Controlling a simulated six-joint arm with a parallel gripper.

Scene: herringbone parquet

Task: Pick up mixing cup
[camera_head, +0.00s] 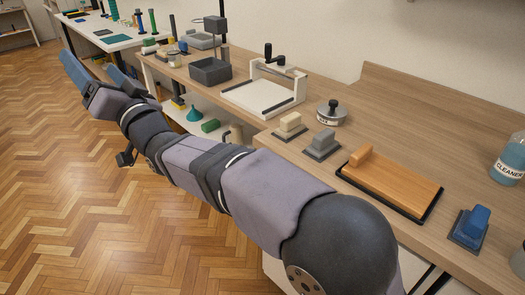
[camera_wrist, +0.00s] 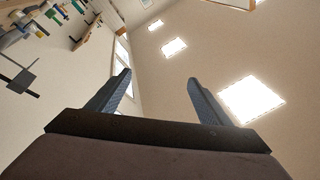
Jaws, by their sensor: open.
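My gripper (camera_head: 95,72) is at the end of my outstretched arm, at the upper left in the head view. Its two blue fingers also show in the wrist view (camera_wrist: 158,78), spread wide apart with nothing between them. The gripper is over the floor side, left of the long wooden bench. I cannot pick out a mixing cup with certainty in either view; things at the far end of the bench are small. The wrist view faces mostly the ceiling and walls.
The wooden bench (camera_head: 440,140) holds a dark grey open box (camera_head: 210,72), a white press frame (camera_head: 262,98), a round lidded tin (camera_head: 331,115), an orange-brown board (camera_head: 390,185) and a cleaner bottle (camera_head: 508,160). A teal funnel (camera_head: 194,114) sits on the lower shelf. Parquet floor (camera_head: 60,200) is clear.

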